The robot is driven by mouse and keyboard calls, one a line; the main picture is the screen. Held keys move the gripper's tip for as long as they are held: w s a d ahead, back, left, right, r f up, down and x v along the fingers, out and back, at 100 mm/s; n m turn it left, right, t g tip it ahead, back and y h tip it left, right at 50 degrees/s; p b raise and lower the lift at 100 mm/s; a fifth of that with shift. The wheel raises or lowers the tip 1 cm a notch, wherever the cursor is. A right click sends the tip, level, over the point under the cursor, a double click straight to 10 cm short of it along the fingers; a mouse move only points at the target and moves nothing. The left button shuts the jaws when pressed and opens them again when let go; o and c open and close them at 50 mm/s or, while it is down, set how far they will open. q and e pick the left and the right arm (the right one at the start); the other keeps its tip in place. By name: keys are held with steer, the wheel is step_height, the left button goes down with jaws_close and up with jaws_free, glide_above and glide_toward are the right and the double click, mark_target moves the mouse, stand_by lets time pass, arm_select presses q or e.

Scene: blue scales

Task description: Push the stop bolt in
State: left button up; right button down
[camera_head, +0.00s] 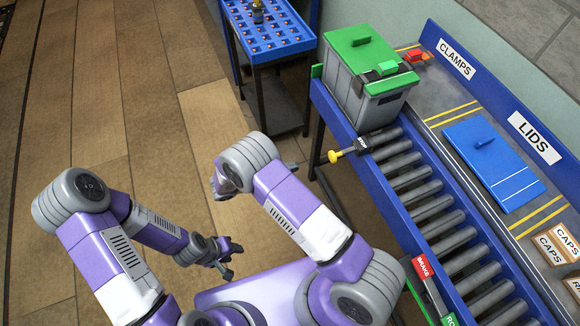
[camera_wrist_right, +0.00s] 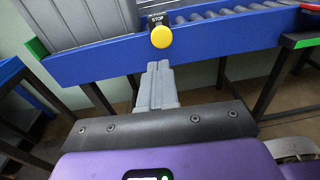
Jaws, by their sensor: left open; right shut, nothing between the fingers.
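The stop bolt has a round yellow knob (camera_head: 335,157) on the side of the blue conveyor frame, with a black STOP block behind it. The knob sticks out from the frame toward my arms. In the right wrist view the yellow knob (camera_wrist_right: 162,36) faces the camera. My right gripper (camera_wrist_right: 158,66) is shut and empty, its tips pointing toward the conveyor and showing just below the knob in the picture, apparently apart from it. In the head view my right gripper (camera_head: 220,185) is partly hidden behind its own wrist. My left gripper (camera_head: 228,262) is open and empty, low over the floor.
The roller conveyor (camera_head: 415,187) runs along the right. A grey bin with a green lid (camera_head: 362,52) stands at its far end, above the bolt. A blue tray table (camera_head: 270,35) stands beyond. A red sign (camera_head: 424,267) is on the nearer frame. The floor between is clear.

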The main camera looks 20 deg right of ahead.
mark_target(330, 157)
steer(key=d, duration=1)
steer(key=shift+d+f+b, duration=0.35)
steer(key=shift+d, duration=0.05)
steer(key=shift+w, duration=0.1)
